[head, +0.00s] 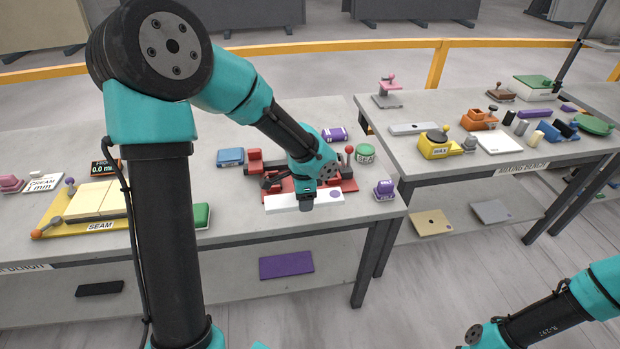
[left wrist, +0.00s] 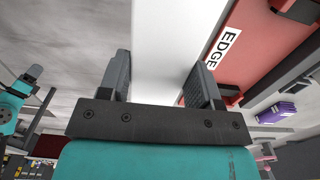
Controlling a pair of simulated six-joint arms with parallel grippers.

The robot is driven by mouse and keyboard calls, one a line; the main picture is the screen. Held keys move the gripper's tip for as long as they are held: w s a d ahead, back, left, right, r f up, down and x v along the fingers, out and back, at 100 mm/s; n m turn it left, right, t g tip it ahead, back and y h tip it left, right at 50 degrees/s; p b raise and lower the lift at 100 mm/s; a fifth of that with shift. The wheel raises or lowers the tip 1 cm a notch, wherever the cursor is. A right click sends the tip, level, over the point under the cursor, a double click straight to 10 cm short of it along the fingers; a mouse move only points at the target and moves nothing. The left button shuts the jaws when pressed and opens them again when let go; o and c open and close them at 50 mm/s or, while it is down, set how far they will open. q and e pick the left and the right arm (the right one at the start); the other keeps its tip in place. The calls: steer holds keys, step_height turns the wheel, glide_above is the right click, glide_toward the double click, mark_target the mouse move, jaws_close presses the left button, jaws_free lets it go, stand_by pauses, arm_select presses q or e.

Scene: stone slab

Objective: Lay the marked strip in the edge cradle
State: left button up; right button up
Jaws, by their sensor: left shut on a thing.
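The white strip (head: 277,203) carries a purple round mark (head: 335,194) near its right end. My left gripper (head: 306,202) is shut on the strip near its middle. In the left wrist view the white strip (left wrist: 178,35) runs between the two fingers of the gripper (left wrist: 160,85). The red edge cradle (head: 345,184) is just behind the strip on the left bench. Its red body with the EDGE label (left wrist: 226,47) shows beside the strip in the wrist view. I cannot tell whether the strip touches the cradle. My right gripper is out of view; only its arm shows at lower right.
The yellow seam fixture (head: 60,214) is at left. A second bench (head: 420,160) with many items stands at right, across a gap.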

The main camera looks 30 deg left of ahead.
arm_select(q)
steer(key=w+a, duration=0.2)
steer(key=w, duration=0.2)
steer(key=w+a+f, duration=0.1)
steer(key=w+a, duration=0.2)
steer(key=w, duration=0.1)
steer(key=w+a, duration=0.3)
steer(key=w, duration=0.2)
steer(key=shift+w+f, duration=0.1)
steer(key=shift+f, duration=0.1)
steer(key=shift+w+a, duration=0.1)
steer(key=shift+w+a+f, duration=0.1)
steer(key=shift+w+a, duration=0.05)
steer(key=shift+w, duration=0.05)
steer(key=shift+f, duration=1.65)
steer(key=shift+f, duration=0.15)
steer(key=o, duration=1.2)
